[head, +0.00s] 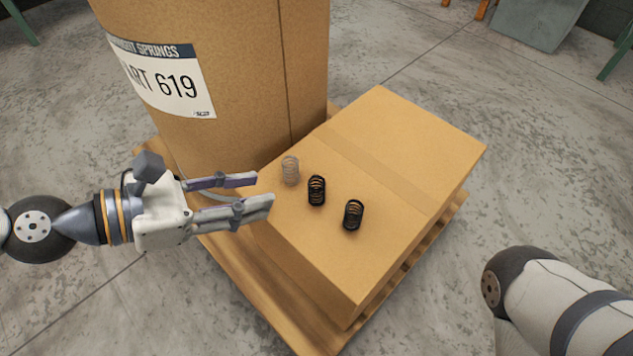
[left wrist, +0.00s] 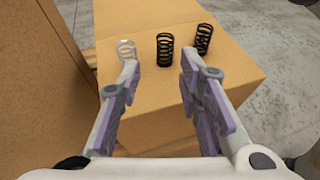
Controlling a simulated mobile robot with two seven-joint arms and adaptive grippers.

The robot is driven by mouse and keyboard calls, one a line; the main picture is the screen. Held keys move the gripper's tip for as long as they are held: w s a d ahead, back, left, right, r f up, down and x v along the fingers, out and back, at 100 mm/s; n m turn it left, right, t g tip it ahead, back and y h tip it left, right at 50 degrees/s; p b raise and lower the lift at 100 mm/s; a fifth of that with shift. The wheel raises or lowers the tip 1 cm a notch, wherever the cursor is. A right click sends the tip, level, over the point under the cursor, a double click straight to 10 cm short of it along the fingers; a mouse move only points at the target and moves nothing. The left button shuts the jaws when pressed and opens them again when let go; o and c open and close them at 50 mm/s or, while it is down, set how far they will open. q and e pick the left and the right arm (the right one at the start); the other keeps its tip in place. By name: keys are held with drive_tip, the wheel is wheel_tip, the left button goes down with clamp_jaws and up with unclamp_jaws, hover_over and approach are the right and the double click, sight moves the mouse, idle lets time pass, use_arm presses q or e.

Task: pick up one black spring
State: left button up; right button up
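Two black springs stand on the cardboard box (head: 400,140). One black spring (head: 316,190) is in the middle of the row, and the other black spring (head: 353,214) is to its right. A pale, silvery spring (head: 290,170) stands at the left of the row. My left gripper (head: 265,192) is open and empty, left of the springs and apart from them. In the left wrist view the middle black spring (left wrist: 165,50) shows between the fingers, beyond their tips. The right black spring (left wrist: 203,39) and the pale spring (left wrist: 127,52) flank it. My right gripper is out of view.
A tall cardboard drum (head: 230,80) with a "619" label stands behind the left gripper. The box and drum rest on a wooden pallet (head: 290,318). A grey bin (head: 538,22) is at the far right. The box top right of the springs is clear.

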sight(317, 182)
use_arm(q)
drive_tip(key=x, duration=1.1)
drive_tip(key=shift+s+d+r+b, duration=0.15)
drive_tip(key=shift+d+r+b, duration=0.05)
drive_tip(key=shift+d+b, duration=0.2)
clamp_jaws()
